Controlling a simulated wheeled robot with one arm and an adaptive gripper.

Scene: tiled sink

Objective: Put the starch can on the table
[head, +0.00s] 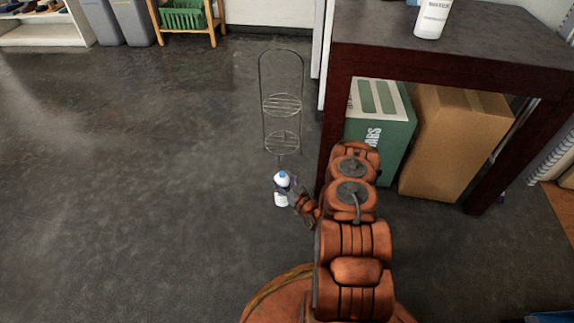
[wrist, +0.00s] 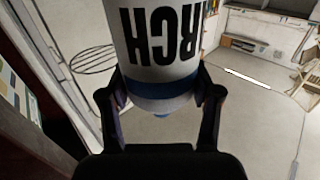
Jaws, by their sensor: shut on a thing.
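The starch can (head: 281,197) is white with a blue cap. It is held in the air left of the table, and the floor shows behind it. My gripper (head: 289,189) is shut on it. In the wrist view the can (wrist: 160,50) fills the top middle, between both fingers of my gripper (wrist: 159,96), with the letters "RCH" upside down. Its far end is cut off by the frame. The table (head: 480,45) is dark wood with a dark grey top, at the upper right. My arm reaches up alongside its left front leg.
A white bottle (head: 432,20) stands on the table's near part. A green box (head: 385,140) and a cardboard box (head: 450,140) sit under the table. A wire rack (head: 282,103) stands behind the can. The floor (head: 130,180) to the left is clear.

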